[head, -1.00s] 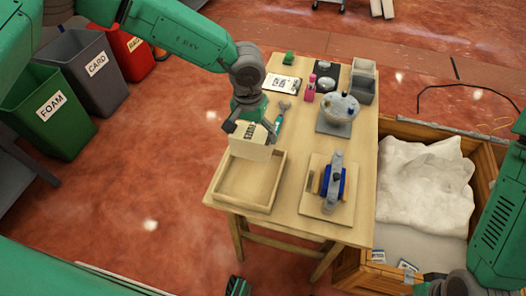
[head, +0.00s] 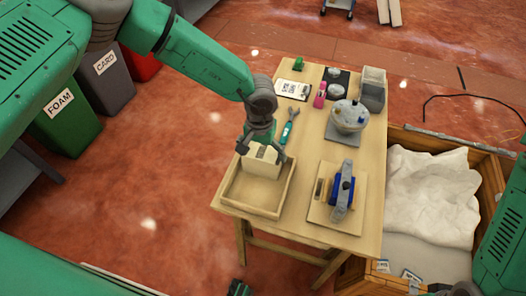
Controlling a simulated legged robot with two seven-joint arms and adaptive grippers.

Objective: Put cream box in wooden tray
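The cream box (head: 262,166) is at the far end of the wooden tray (head: 252,210), inside its outline. I cannot tell whether its underside touches the tray floor. My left gripper (head: 262,154) reaches down from above with a finger on either side of the box and is shut on it. The near part of the tray is empty. The tray sits at the near left corner of the wooden table. Of my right gripper, only a dark part (head: 438,287) shows at the bottom edge, so its fingers cannot be judged.
A wrench with a teal handle (head: 288,127) lies just beyond the tray. A board with a blue and grey part (head: 342,190) is right of it. A round dispenser part (head: 349,117), a pink bottle (head: 320,96) and grey bins (head: 373,88) stand farther back. A wooden crate (head: 488,165) is beside the table.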

